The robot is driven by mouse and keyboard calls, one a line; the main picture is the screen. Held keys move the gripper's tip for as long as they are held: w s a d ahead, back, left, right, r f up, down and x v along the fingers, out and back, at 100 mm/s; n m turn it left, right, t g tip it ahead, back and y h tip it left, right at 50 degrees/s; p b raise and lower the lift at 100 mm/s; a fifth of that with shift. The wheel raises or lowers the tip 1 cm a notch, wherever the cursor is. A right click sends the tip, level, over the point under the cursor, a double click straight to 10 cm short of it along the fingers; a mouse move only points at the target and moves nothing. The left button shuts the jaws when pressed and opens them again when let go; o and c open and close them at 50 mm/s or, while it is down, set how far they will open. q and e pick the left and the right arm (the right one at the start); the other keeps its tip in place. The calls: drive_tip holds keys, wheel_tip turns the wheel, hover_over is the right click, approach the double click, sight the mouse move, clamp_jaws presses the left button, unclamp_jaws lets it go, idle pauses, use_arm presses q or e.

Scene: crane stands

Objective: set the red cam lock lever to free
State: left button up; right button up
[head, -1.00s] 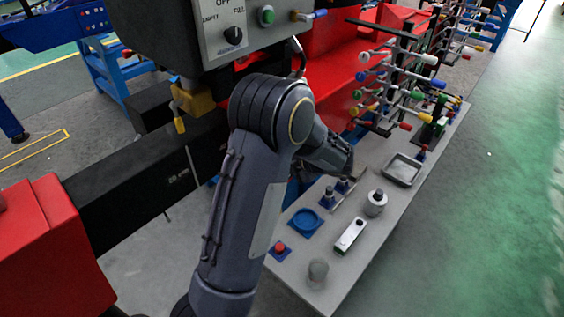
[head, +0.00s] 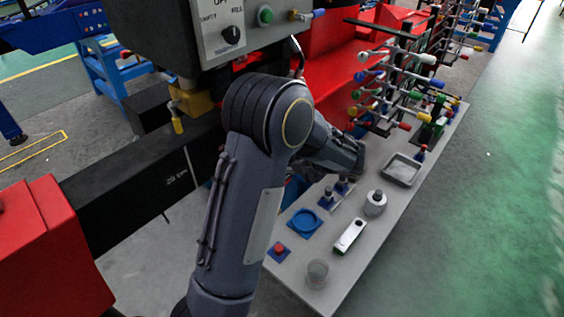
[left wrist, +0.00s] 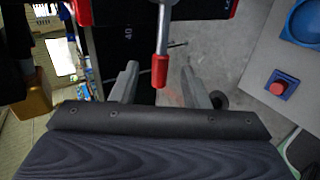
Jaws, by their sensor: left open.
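The red cam lock lever (left wrist: 160,72) shows in the left wrist view as a grey rod with a red grip at its lower end. It hangs between the two fingers of my left gripper (left wrist: 160,82). The gripper is open, with a gap showing on both sides of the grip. In the head view my left arm covers the middle of the picture, and I cannot make out the gripper or the lever there. My right gripper is in neither view.
A grey bench (head: 335,285) carries a red button on a blue base (head: 279,250), a blue round dish (head: 305,222), a metal tray (head: 402,170) and a rack of coloured levers (head: 395,85). A control panel (head: 225,35) hangs above my arm. Open green floor lies right.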

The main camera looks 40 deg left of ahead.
use_arm(q)
drive_tip(key=shift+v, duration=2.35)
